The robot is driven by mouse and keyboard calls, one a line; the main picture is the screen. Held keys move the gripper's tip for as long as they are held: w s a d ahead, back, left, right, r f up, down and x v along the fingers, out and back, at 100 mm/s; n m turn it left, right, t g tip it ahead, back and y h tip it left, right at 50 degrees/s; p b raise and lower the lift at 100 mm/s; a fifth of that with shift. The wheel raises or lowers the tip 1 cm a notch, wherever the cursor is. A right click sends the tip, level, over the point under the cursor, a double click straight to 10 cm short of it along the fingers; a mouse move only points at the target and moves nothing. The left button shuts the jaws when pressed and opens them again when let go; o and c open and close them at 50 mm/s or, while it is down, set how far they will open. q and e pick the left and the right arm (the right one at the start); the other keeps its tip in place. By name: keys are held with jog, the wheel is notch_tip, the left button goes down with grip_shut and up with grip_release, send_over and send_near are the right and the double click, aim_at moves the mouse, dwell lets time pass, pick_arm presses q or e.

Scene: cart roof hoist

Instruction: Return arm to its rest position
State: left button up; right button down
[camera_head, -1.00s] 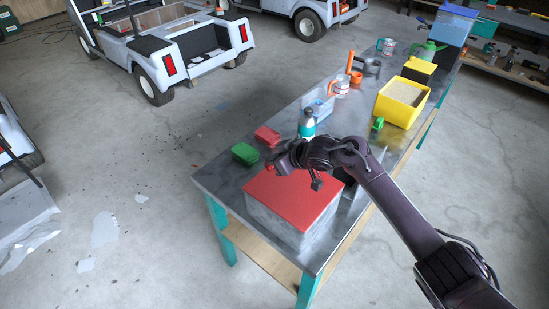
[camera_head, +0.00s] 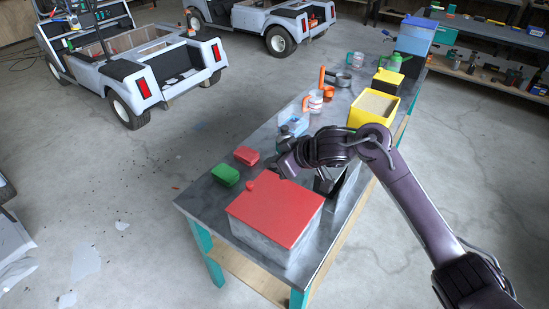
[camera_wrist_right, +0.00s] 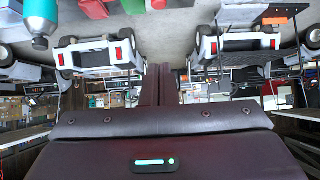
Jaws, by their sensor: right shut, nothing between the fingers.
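My right arm comes in from the lower right in the head view and reaches over the workbench. Its gripper (camera_head: 282,168) is shut and empty, above the bench just behind the grey box with a red lid (camera_head: 275,210). Part of the bench behind the arm is hidden. My left gripper is not in view.
A teal bottle (camera_wrist_right: 41,18) shows in the wrist view. Carts (camera_head: 130,70) stand behind; floor at left is mostly clear.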

jog(key=s+d+f+m+g+h, duration=0.1)
jog(key=s+d+f+m+h, duration=0.2)
jog(key=s+d, duration=0.55)
jog(key=s+d+f+m+h, duration=0.25)
jog(key=s+d, duration=0.25)
jog(key=s, duration=0.6)
jog(key=s+d+f+m+g+h, duration=0.1)
jog(key=s+d+f+m+h, duration=0.25)
jog(key=s+d, duration=0.45)
jog(key=s+a+f+g+b, duration=0.1)
jog(key=s+f, duration=0.1)
jog(key=f, duration=1.4)
jog(key=s+a+f+g+b, duration=0.1)
jog(key=s+f, duration=0.1)
jog(key=f, duration=1.3)
jog(key=s+d+f+b, duration=0.1)
jog(key=s+d+f, duration=0.1)
jog(key=s+f, duration=0.8)
jog(key=s+d+f, duration=0.2)
jog(key=s+f, duration=0.8)
jog(key=f, duration=0.1)
jog(key=shift+g+y+b, duration=0.3)
jog(key=shift+g+b, duration=0.05)
jog(key=shift+g, duration=0.05)
